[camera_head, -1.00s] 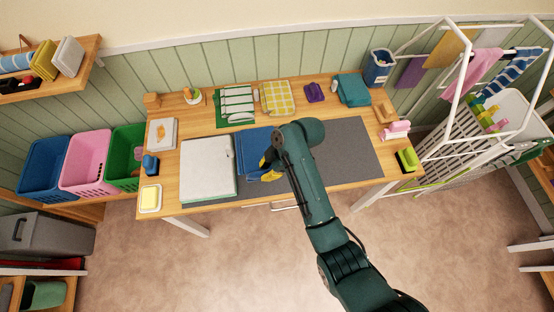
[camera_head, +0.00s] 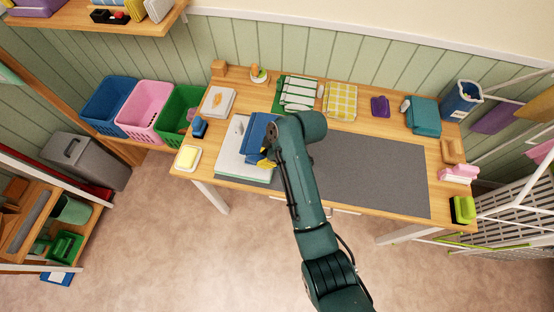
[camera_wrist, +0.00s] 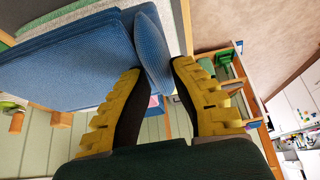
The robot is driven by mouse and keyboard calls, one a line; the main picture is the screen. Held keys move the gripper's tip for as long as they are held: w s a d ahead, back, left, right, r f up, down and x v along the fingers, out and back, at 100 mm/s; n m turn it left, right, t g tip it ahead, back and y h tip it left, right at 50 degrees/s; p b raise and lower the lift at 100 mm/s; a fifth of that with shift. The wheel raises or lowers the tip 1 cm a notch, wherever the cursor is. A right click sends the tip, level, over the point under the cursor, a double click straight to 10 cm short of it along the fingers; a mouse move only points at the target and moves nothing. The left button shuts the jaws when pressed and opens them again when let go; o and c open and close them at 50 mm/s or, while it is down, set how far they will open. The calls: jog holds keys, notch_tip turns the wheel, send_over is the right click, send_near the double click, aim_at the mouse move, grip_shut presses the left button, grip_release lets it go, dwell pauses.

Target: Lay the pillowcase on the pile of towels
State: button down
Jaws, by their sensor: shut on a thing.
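The pillowcase looks like the folded blue cloth (camera_head: 262,130). It fills the upper left of the wrist view (camera_wrist: 70,60). My gripper (camera_head: 266,158) is shut on its edge, and the yellow fingers with dark pads show around a blue fold in the wrist view (camera_wrist: 154,75). The pile of towels (camera_head: 232,152), white on top, is at the left end of the desk. The cloth overlaps the pile's right part in the head view. I cannot tell whether it touches the pile. My arm hides part of the cloth and its right side.
The grey mat (camera_head: 370,175) right of my arm is bare. Left of the pile are a yellow block in a dish (camera_head: 187,157) and a small blue object (camera_head: 200,127). Striped cloths (camera_head: 299,92), a yellow checked cloth (camera_head: 341,101) and a teal cloth (camera_head: 422,115) lie along the back.

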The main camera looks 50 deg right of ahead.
aim_at(247, 153)
jog(key=w+a, duration=0.1)
jog(key=w+b, duration=0.1)
jog(key=w, duration=0.1)
jog(key=w+a+b, duration=0.1)
jog(key=w, duration=0.1)
jog(key=shift+a+f, duration=0.1)
jog(key=shift+a, duration=0.2)
notch_tip(247, 153, down, 5)
jog(key=b, duration=0.2)
jog(key=shift+r+b, duration=0.2)
jog(key=shift+b, duration=0.15)
jog(key=shift+f+b, duration=0.35)
jog(key=shift+f, duration=0.3)
jog(key=shift+f, duration=0.2)
jog(key=c, duration=1)
grip_release()
jog(key=shift+o, duration=0.2)
notch_tip(247, 153, up, 8)
jog(key=p, duration=0.7)
jog(key=shift+r, duration=0.1)
